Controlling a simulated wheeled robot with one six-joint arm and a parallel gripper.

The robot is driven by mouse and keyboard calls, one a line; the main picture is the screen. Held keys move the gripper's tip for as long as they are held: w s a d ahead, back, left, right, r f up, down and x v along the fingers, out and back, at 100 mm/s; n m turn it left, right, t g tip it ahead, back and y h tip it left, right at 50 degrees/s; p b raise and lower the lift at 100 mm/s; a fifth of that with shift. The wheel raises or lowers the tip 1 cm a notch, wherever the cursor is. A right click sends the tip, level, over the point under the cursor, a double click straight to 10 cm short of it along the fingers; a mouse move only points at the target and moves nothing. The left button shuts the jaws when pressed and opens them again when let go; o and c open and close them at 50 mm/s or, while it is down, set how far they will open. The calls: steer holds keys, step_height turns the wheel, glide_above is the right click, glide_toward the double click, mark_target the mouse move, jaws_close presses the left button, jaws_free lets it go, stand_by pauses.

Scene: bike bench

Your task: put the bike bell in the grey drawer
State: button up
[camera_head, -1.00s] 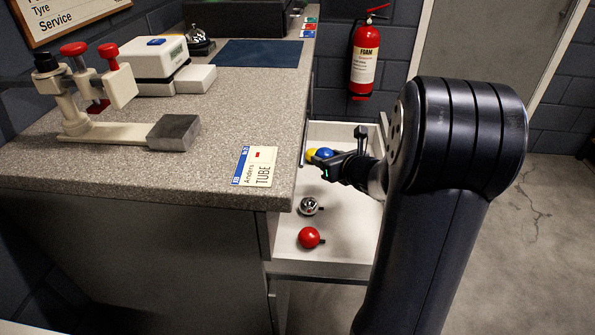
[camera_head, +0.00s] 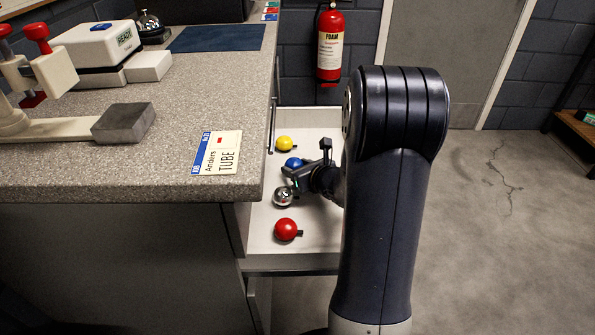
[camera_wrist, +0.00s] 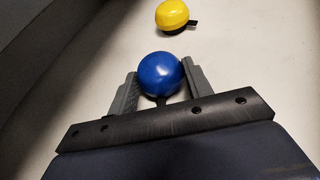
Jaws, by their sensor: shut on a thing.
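The blue bike bell (camera_head: 293,163) is inside the open drawer (camera_head: 262,233), which has a pale grey-white interior. In the wrist view, the blue bell (camera_wrist: 160,75) sits between the two grey fingers of my gripper (camera_wrist: 160,68), which is shut on it. In the head view, my gripper (camera_head: 300,174) is low in the drawer, just above the silver bell in the picture. Whether the blue bell touches the drawer floor is hard to tell.
A yellow bell (camera_head: 284,143), a silver bell (camera_head: 283,197) and a red bell (camera_head: 286,229) lie in the drawer. The yellow one also shows beyond the fingers in the wrist view (camera_wrist: 172,14). The bench top (camera_head: 205,110) overhangs the drawer's left side.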

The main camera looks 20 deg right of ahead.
steer(key=shift+f, duration=0.15)
steer(key=o, duration=1)
steer(key=shift+c, duration=0.2)
steer(key=shift+r, duration=0.2)
steer(key=shift+s+d+r, duration=0.1)
steer(key=shift+s+r, duration=0.1)
steer(key=shift+s, duration=0.1)
steer(key=p+v, duration=0.3)
steer(key=v, duration=0.7)
steer(key=shift+s+d+r, duration=0.1)
steer(key=shift+s+r, duration=0.05)
steer(key=shift+s, duration=0.55)
